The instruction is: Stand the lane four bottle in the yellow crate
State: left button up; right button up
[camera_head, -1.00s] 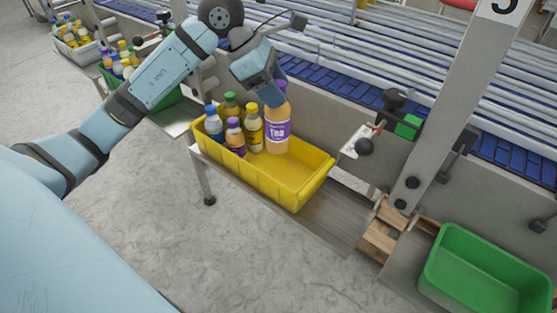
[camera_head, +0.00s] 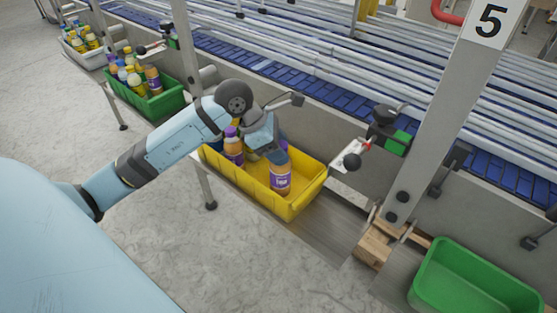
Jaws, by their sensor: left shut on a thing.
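The yellow crate (camera_head: 303,203) stands on a low shelf beside the conveyor. My left gripper (camera_head: 276,146) is shut on the tea bottle (camera_head: 281,180), an orange bottle with a purple label. It holds the bottle upright over or in the crate's right half; whether its base touches the crate floor I cannot tell. A purple-capped bottle (camera_head: 233,147) and other bottles, mostly hidden behind my gripper and arm, stand in the crate's left half. My right gripper is not in view.
An empty green crate (camera_head: 474,277) stands at the lower right. A full green crate (camera_head: 160,104) and a grey crate (camera_head: 82,46) with bottles stand at the upper left. A post marked 5 (camera_head: 452,110) rises right of the yellow crate.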

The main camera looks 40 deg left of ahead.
aim_at(281, 170)
pick_arm(q)
notch_tip(281, 170, down, 5)
jog(key=shift+f+p, duration=0.1)
jog(key=shift+p, duration=0.2)
jog(key=o, duration=1.4)
